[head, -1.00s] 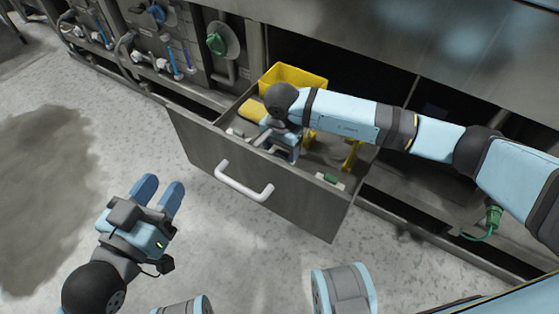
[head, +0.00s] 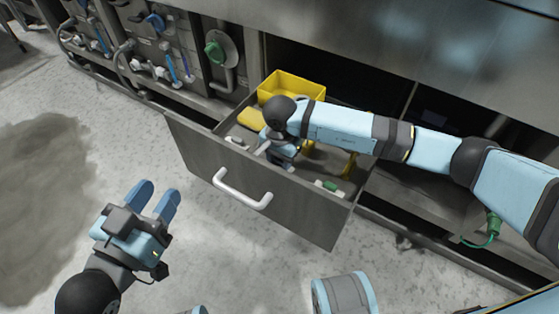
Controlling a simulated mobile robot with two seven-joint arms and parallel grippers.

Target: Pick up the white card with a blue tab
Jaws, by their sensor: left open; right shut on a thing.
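The open drawer (head: 290,208) holds several small items. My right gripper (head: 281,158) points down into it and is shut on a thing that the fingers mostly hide. A pale strip (head: 262,148) shows beside the fingers; I cannot tell whether it is the card or is held. No blue tab is clearly visible apart from the blue of my gripper. A white card with a green tab (head: 329,188) lies at the drawer's front right. Another small white and green item (head: 237,142) lies at the left. My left gripper (head: 155,196) is open and empty over the floor.
A yellow bin (head: 292,86) stands at the drawer's back, with a flat yellow item (head: 251,118) near it. Yellow upright parts (head: 349,163) stand to the right. The drawer's white handle (head: 241,190) sticks out in front. The floor at left is clear.

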